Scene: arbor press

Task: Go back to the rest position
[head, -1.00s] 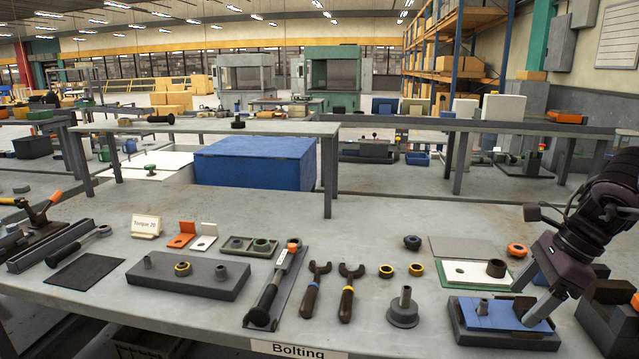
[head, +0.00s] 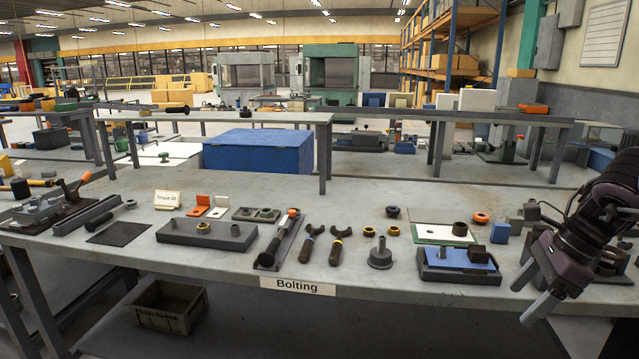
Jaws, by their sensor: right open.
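My right gripper (head: 534,288) is at the right in the head view, its arm coming in from the right edge. Its two grey fingers are spread apart with nothing between them. It appears in front of the bench's front edge, to the right of the dark fixture (head: 432,274) with a blue plate (head: 462,259) and a grey post on it. The gripper is apart from the fixture. The wrist and arm hide part of the bench's right end. My left gripper is not in view.
The grey bench (head: 350,203) carries a row of tools and parts, including two dark-handled tools (head: 312,245) and a long grey block (head: 180,232). A "Bolting" label (head: 298,286) is on its front edge. A bin (head: 168,307) stands below. A blue box (head: 258,152) stands behind.

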